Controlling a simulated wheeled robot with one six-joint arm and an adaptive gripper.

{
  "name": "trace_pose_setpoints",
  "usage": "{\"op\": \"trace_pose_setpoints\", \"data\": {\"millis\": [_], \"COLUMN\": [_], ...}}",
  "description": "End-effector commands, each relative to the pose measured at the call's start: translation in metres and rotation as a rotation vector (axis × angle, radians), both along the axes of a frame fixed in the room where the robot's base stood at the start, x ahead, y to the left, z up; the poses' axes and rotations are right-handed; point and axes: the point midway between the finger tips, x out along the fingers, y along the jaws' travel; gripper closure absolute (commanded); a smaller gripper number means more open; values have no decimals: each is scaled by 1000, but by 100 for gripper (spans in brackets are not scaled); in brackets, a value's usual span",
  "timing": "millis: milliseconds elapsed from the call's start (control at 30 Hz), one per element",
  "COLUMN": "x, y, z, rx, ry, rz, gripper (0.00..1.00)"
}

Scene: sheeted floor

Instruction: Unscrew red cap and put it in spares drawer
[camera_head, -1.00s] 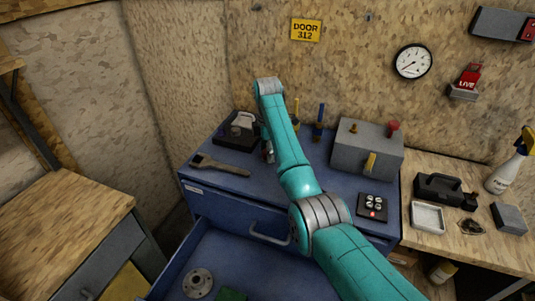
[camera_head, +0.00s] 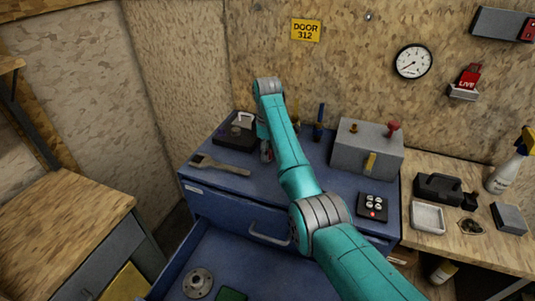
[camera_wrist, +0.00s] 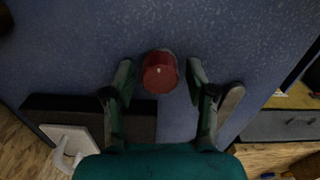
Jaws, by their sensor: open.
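The red cap (camera_wrist: 160,73) shows from above in the wrist view, round with a small pale spot in its middle. My gripper (camera_wrist: 160,68) is open, with one finger on each side of the cap and a visible gap on both sides. What the cap sits on is hidden beneath it. In the head view my forearm hides most of the gripper and the cap area on the blue cabinet top (camera_head: 225,178). An open blue drawer (camera_head: 250,262) below the top holds a round metal flange (camera_head: 198,282) and a green item (camera_head: 232,295). I cannot read its label.
A wrench-like tool (camera_head: 220,165) and a black block with a pale handle (camera_head: 236,132) lie left of my arm. A grey box with knobs (camera_head: 366,148) and a black button panel (camera_head: 373,206) stand to its right. A wooden bench (camera_head: 470,245) adjoins at right.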

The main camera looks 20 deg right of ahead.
Motion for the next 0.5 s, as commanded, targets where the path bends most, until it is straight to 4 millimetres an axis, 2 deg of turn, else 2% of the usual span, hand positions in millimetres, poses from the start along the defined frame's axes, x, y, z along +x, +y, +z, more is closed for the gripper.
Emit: {"op": "trace_pose_setpoints", "data": {"millis": [500], "x": [0], "y": [0], "z": [0], "rx": [0], "ry": [0], "rz": [-587], "gripper": [44]}}
